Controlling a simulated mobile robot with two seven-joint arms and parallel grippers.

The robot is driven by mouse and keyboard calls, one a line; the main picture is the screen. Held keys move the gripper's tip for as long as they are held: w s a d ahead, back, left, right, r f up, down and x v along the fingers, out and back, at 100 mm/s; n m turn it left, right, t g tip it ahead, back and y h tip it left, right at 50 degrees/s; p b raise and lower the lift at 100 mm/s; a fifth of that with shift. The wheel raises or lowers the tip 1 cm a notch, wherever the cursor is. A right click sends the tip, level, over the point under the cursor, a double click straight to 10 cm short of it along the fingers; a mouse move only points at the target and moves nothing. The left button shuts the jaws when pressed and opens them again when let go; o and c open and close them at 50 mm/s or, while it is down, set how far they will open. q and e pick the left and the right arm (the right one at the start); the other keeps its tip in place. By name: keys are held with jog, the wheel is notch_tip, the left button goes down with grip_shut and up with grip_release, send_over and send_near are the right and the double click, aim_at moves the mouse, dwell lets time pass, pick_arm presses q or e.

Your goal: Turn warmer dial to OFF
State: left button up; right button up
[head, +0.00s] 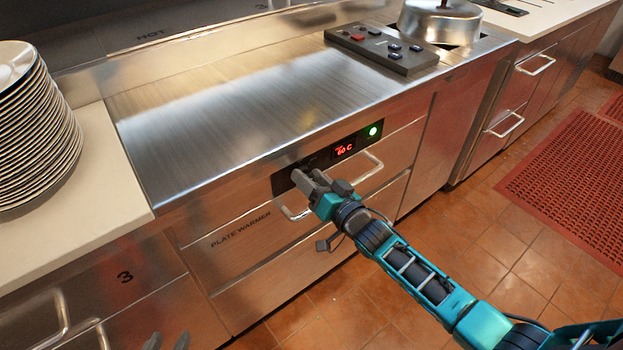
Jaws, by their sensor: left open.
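The plate warmer's black control panel (343,151) is on the front of the steel counter. It has a red display that seems to read 60 C and a lit green light (373,131). My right gripper (305,178) is at the left part of this panel, its fingers pointing at it. The dial is not clearly visible; the fingers cover that part. I cannot tell whether they touch or grip it. My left gripper (167,341) shows only as two grey fingertips, apart and empty, at the bottom edge.
The warmer drawer handle (331,189) runs just below the panel, partly behind my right gripper. A plate stack (36,130) stands on the left counter. A dark button box (381,47) and a steel pot (440,20) are at the back right. The steel top (230,100) is clear.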

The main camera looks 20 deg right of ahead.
jog(key=c, duration=0.8)
pick_arm(q)
jog(key=shift+s+a+f, duration=0.1)
jog(key=shift+s+f, duration=0.15)
jog(key=shift+f, duration=0.05)
